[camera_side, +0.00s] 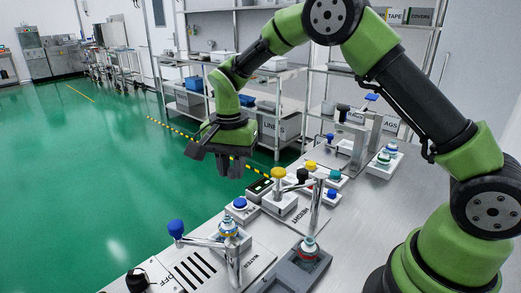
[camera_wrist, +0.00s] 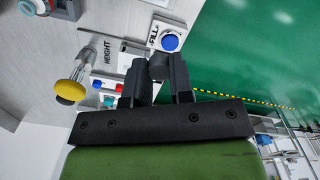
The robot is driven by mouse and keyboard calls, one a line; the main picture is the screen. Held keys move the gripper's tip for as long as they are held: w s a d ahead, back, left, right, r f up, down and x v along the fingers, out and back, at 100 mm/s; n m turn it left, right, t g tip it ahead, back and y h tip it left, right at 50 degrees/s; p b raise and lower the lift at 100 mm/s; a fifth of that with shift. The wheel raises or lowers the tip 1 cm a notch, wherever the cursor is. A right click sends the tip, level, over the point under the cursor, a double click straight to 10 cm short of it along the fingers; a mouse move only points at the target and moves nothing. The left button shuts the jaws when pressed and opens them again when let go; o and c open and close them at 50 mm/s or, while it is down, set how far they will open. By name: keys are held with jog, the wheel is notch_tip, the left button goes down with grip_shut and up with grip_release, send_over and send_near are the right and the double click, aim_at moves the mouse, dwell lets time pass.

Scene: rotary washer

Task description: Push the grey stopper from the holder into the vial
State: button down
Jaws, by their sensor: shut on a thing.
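My gripper (camera_wrist: 160,72) hangs over the far left edge of the bench, above the green floor in the side view (camera_side: 222,160). Its dark fingers are shut on a short dark grey rounded piece (camera_wrist: 159,66), which looks like the grey stopper. In the side view I cannot make out this piece against the dark fingers. The blue FILL button (camera_wrist: 170,42) on its white base shows just beyond the fingertips in the wrist view, apart from them as far as I can tell. I cannot clearly pick out the vial or the stopper's holder in either view.
A yellow knob (camera_side: 278,173) stands on the HEIGHT block. A blue-knobbed lever (camera_side: 176,229) and a metal post (camera_side: 315,207) rise nearer the front. Several buttons, including a blue one (camera_side: 239,203), line the bench. Behind it is open green floor (camera_side: 90,160).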

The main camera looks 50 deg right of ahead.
aim_at(228, 221)
jog(key=shift+n, duration=0.9)
jog(key=a, duration=0.1)
jog(key=s+a, duration=0.2)
jog(key=shift+a+r, duration=0.25)
jog(key=shift+r, duration=0.05)
jog(key=shift+s+a+f, duration=0.1)
jog(key=shift+s+a, duration=0.2)
jog(key=shift+a, duration=0.1)
jog(key=c, duration=1.8)
grip_release()
jog(key=shift+f, duration=3.1)
jog(key=shift+c, duration=0.2)
jog(key=shift+f, duration=0.45)
jog(key=o, duration=1)
jog(key=shift+c, duration=0.2)
